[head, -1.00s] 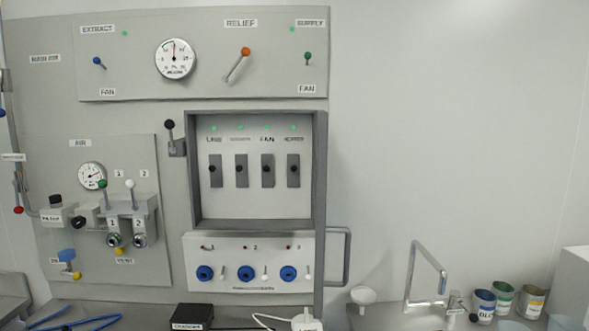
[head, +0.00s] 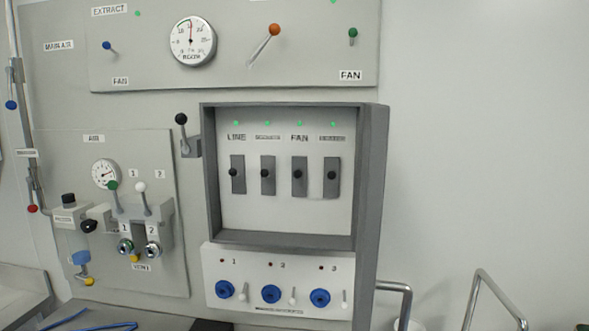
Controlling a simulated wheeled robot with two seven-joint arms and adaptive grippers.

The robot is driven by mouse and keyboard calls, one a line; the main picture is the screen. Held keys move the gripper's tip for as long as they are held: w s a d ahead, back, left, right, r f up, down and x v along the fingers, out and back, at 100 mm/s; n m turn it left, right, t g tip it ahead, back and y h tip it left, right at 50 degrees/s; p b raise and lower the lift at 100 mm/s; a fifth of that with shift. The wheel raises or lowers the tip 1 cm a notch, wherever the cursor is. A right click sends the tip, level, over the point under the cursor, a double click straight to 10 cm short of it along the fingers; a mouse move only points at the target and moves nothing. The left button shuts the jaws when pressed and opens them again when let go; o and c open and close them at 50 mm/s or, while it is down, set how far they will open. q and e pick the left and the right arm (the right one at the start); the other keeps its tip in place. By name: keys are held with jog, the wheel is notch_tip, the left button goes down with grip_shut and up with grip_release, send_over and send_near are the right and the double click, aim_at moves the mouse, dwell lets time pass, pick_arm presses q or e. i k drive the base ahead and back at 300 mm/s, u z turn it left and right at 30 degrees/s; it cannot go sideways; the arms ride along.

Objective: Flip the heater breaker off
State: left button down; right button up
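The heater breaker (head: 332,177) is the rightmost switch in a row inside an open grey breaker box (head: 379,180). It is a dark grey upright plate with a black knob near its middle. Its label (head: 332,139) is too blurred to read now, and a green light (head: 333,124) is lit above it. To its left are the fan breaker (head: 300,177), a breaker with a blurred label (head: 268,175) and the line breaker (head: 238,174), each with a black knob and a lit green light above. Neither of my grippers is in view.
A black-knobbed lever (head: 182,130) sticks out left of the box. Below is a white panel (head: 245,262) with blue sockets and small toggles. A gauge (head: 192,41) and an orange-knobbed lever (head: 268,42) are above. A metal handle (head: 402,300) stands lower right. The right wall is bare.

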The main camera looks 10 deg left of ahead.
aim_at(331, 175)
jog(key=u, duration=0.05)
jog(key=i, duration=0.2)
jog(key=z, duration=3.05)
jog(key=k, duration=1.6)
jog(key=u, duration=2.35)
